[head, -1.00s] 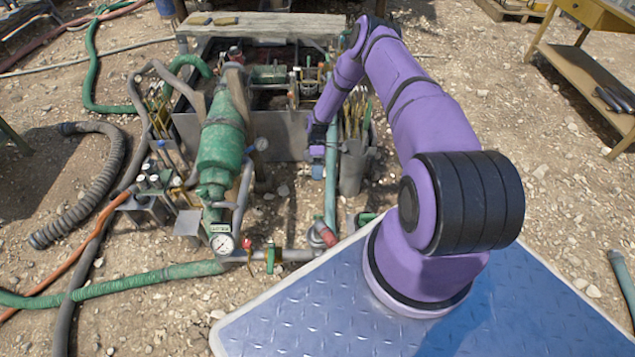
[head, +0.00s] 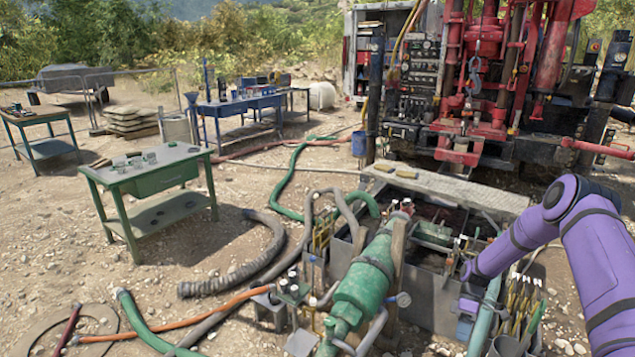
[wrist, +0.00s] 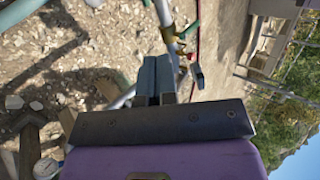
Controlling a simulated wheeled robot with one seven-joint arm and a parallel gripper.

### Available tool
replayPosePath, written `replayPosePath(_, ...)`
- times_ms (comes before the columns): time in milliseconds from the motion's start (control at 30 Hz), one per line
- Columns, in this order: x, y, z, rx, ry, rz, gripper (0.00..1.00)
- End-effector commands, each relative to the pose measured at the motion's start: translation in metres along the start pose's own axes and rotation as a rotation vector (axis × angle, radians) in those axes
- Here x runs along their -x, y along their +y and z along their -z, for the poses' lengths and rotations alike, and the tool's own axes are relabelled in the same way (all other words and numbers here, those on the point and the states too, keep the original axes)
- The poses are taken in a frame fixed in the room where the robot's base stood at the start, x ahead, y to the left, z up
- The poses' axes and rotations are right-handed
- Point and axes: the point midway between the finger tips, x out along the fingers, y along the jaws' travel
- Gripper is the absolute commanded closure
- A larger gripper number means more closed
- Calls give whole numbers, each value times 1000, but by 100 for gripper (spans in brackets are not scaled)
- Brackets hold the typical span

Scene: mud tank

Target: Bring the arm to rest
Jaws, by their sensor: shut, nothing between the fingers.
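My purple arm reaches in from the right edge of the head view and bends down beside the mud tank (head: 440,322). My gripper (head: 467,318) hangs low at the tank's front right, close to a pale green pipe (head: 484,318). In the wrist view my gripper (wrist: 157,75) shows its two dark fingers together with nothing between them. Brass-fitted pipework (wrist: 170,35) lies just beyond the fingertips. Whether the gripper touches any pipe cannot be told.
A green pump (head: 365,285) stands left of my gripper, and a bucket of rods (head: 510,340) stands close on its right. A red drill rig (head: 490,90) stands behind the tank. A green table (head: 150,175) and hoses are at left, with open gravel between.

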Motion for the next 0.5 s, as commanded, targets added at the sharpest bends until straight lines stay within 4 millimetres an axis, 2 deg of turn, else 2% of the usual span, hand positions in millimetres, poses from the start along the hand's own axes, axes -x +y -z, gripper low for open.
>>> replayPosePath(33,17,-10,1,-14,-8,-29,100)
replayPosePath(100,36,-24,2,-37,-15,-63,100)
replayPosePath(500,130,-114,7,-166,-25,-253,100)
